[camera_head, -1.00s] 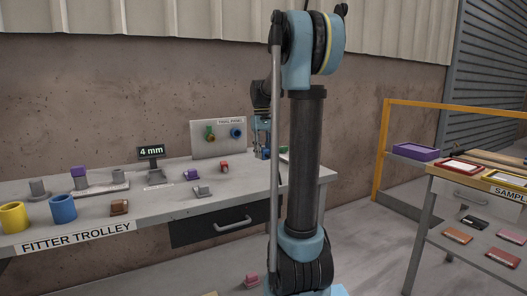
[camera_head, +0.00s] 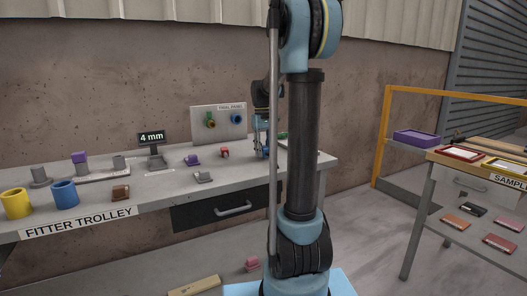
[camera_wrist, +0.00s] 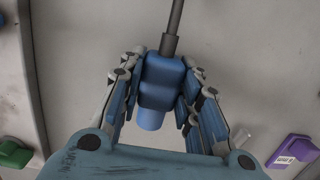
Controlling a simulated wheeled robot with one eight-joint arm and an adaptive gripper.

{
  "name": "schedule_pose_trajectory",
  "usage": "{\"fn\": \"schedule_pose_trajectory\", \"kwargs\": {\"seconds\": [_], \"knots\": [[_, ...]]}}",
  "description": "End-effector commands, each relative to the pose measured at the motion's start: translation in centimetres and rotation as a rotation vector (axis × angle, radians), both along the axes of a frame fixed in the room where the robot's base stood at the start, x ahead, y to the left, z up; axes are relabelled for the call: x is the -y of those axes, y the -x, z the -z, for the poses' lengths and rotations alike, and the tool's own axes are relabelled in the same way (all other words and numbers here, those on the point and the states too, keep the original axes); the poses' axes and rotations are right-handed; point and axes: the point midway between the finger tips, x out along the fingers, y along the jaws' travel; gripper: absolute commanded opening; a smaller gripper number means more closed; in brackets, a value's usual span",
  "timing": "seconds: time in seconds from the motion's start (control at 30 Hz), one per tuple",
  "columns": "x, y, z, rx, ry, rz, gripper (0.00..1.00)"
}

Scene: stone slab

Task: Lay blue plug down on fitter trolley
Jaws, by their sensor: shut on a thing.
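The blue plug (camera_wrist: 160,85) sits between the fingers of my gripper (camera_wrist: 160,100) in the wrist view, with a dark grey stem reaching toward the top of the picture. My gripper is shut on it. In the head view my gripper (camera_head: 262,150) is small, over the right part of the fitter trolley (camera_head: 240,188), partly behind my own arm. The trolley is a long grey bench with its name on the front edge. I cannot tell whether the plug touches the top.
A panel (camera_head: 204,138) with green and blue rings stands at the back. A red piece (camera_head: 225,152), a purple piece (camera_head: 192,160) and a grey piece (camera_head: 203,177) lie left of my gripper. Yellow (camera_head: 17,204) and blue (camera_head: 65,194) cups stand further left. A sample table (camera_head: 450,160) is at right.

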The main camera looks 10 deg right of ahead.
Motion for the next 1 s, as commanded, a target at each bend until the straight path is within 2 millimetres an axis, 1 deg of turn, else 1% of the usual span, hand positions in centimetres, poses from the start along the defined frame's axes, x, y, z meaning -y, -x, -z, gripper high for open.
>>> {"fn": "schedule_pose_trajectory", "kwargs": {"seconds": [0.27, 0.87, 0.9, 0.97, 1.0], "knots": [[0.0, 0.0, 0.1, 0.0, 0.0, 0.0, 0.04], [0.0, 0.0, 1.0, 0.0, 0.0, 0.0, 0.04], [0.0, 0.0, 1.0, 0.0, 0.0, 0.0, 0.38], [0.0, 0.0, 1.0, 0.0, 0.0, 0.0, 0.52], [0.0, 0.0, 1.0, 0.0, 0.0, 0.0, 0.55]]}}
